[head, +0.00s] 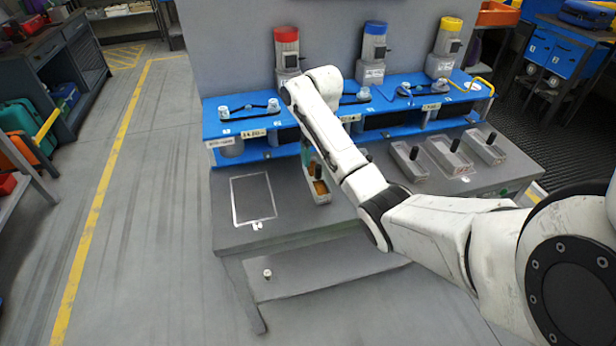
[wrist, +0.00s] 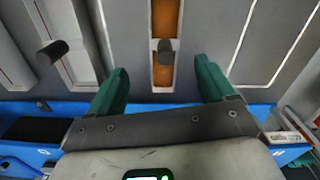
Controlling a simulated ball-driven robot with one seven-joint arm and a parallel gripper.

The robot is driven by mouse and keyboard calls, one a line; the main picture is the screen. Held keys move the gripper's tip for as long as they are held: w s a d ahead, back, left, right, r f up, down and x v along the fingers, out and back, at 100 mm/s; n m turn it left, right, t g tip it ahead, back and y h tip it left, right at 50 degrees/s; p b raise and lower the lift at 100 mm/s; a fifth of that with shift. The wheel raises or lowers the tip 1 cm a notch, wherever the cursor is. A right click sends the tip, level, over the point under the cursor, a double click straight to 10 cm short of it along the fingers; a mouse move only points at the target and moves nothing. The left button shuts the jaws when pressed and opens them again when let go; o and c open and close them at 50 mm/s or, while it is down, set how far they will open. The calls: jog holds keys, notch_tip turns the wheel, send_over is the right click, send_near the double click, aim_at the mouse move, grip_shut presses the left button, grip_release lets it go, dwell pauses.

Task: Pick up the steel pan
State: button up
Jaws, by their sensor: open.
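A narrow steel pan (head: 319,189) with orange-brown contents and a dark upright knob stands on the grey table, below my gripper (head: 308,158). My arm hides part of it in the head view. In the wrist view the pan (wrist: 153,40) runs upright through the upper middle, its dark knob between the green fingers. My gripper (wrist: 162,68) is open, with one finger on each side of the pan; I cannot tell the height gap. Several similar grey pans with dark knobs, such as this one (head: 409,160), stand further right.
A blue shelf unit (head: 235,128) with scales runs along the table's back. Dispensers with red (head: 286,35), blue and yellow tops stand behind it. A white-outlined rectangle (head: 253,198) on the table's left is empty. A small object (head: 267,273) lies on the lower shelf.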

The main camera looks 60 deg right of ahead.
aim_at(319, 165)
notch_tip(319, 165, down, 4)
jog(key=shift+w+f, duration=0.1)
jog(key=shift+a+f, duration=0.25)
jog(key=shift+f, duration=1.1)
jog(key=shift+a+f, duration=0.2)
jog(key=shift+f, duration=1.1)
jog(key=shift+w, duration=0.1)
jog(key=shift+r, duration=0.1)
jog(key=c, duration=1.3)
